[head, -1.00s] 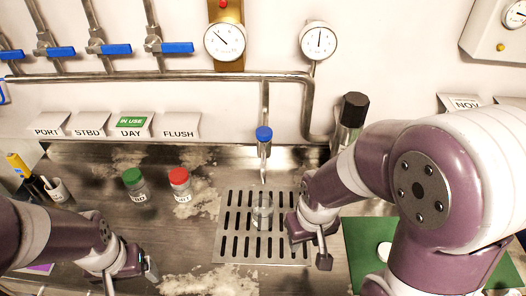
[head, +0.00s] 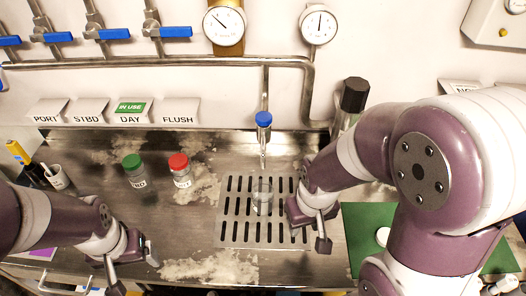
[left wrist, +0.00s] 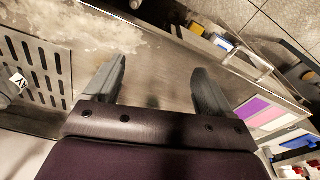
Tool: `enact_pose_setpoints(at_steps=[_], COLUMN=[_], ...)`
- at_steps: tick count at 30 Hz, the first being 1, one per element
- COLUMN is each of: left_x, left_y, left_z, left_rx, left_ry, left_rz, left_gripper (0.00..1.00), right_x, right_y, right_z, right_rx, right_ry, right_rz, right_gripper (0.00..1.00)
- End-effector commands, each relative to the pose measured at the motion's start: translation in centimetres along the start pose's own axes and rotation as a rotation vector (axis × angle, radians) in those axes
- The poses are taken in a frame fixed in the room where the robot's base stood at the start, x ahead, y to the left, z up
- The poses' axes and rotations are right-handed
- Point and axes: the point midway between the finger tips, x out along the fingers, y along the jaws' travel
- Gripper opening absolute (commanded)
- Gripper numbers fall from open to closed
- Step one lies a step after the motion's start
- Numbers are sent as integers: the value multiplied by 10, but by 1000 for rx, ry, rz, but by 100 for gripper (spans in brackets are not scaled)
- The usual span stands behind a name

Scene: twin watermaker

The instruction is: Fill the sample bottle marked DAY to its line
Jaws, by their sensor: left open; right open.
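A clear, uncapped bottle (head: 262,198) stands on the slotted drain grate (head: 232,236), below the spout with the blue tap (head: 263,119). Its marking cannot be read in the head view; a bottle with a partly visible label (left wrist: 14,86) shows at the left edge of the left wrist view. My right gripper (head: 311,226) is open, low over the grate just right of the clear bottle. My left gripper (head: 133,270) is open over the counter's front left; the left wrist view shows its spread fingers (left wrist: 153,90) with nothing between them. The water level is not clear.
A green-capped bottle (head: 134,171) and a red-capped bottle (head: 180,171) stand left of the grate. The DAY sign (head: 131,113) carries a green IN USE tag. Blue-handled valves (head: 114,34) and gauges line the wall. A pen cup (head: 57,176) is far left, a green mat (head: 367,222) right.

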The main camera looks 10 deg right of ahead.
Motion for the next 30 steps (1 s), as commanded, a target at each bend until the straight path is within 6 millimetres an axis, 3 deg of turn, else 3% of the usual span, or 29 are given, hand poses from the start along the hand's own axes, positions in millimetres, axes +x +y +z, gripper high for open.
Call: enact_pose_setpoints(at_steps=[11,19,30], left_x=[0,0,0], left_y=[0,0,0], left_z=[0,0,0], left_rx=[0,0,0], left_ry=[0,0,0], left_rz=[0,0,0], left_gripper=[83,0,0], right_x=[0,0,0], right_y=[0,0,0], right_z=[0,0,0], right_rx=[0,0,0], right_ry=[0,0,0], right_rz=[0,0,0], right_gripper=[43,43,43])
